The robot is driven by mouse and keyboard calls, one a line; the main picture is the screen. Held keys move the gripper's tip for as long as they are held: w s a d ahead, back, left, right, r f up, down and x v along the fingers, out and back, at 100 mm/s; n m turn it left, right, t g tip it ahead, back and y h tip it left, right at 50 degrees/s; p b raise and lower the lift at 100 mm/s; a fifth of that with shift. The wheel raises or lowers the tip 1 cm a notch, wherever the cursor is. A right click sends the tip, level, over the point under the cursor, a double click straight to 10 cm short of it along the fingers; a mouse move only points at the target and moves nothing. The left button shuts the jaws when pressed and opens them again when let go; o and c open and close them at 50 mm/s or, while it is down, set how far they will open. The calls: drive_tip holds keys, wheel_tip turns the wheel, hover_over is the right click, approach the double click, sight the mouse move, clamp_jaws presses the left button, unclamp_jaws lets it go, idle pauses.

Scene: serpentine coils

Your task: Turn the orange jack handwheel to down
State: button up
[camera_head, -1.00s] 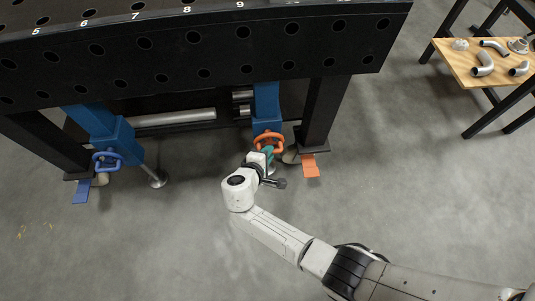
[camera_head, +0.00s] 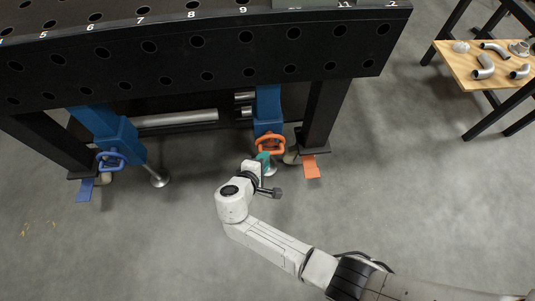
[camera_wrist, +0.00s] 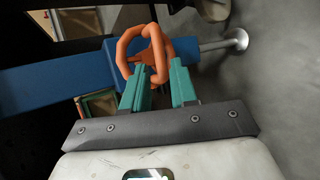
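The orange jack handwheel (camera_head: 270,139) is on the right blue jack (camera_head: 268,106), under the black table's front edge. In the wrist view the handwheel (camera_wrist: 126,58) is a looped orange ring in front of the blue jack body (camera_wrist: 62,87). My gripper (camera_head: 264,157) is just in front of and below the handwheel in the head view. In the wrist view my gripper's teal fingers (camera_wrist: 159,68) stand apart, with the lower part of the ring showing between or just beyond their tips. I cannot tell whether they touch it.
A second jack with a blue handwheel (camera_head: 111,155) stands at the left. An orange foot pedal (camera_head: 311,167) lies by the right table leg (camera_head: 322,112). A wooden table (camera_head: 462,67) with metal pipe fittings is at the right. The concrete floor in front is clear.

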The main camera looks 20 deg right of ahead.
drive_tip(key=p+v, duration=0.1)
drive_tip(key=v, duration=0.5)
drive_tip(key=shift+s+a+r, duration=0.15)
drive_tip(key=shift+s+a, duration=0.05)
drive_tip(key=s+d+m+g+y, duration=0.4)
drive_tip(key=s+d+m+g, duration=0.25)
drive_tip(key=s+d, duration=0.55)
drive_tip(key=s+d+r+m+y, duration=0.5)
drive_tip(key=s+r, duration=0.3)
drive_tip(key=s, duration=0.3)
wheel_tip(320, 180, up, 19)
drive_tip(key=p, duration=1.9)
drive_tip(key=shift+a, duration=0.25)
drive_tip(key=shift+s, duration=0.15)
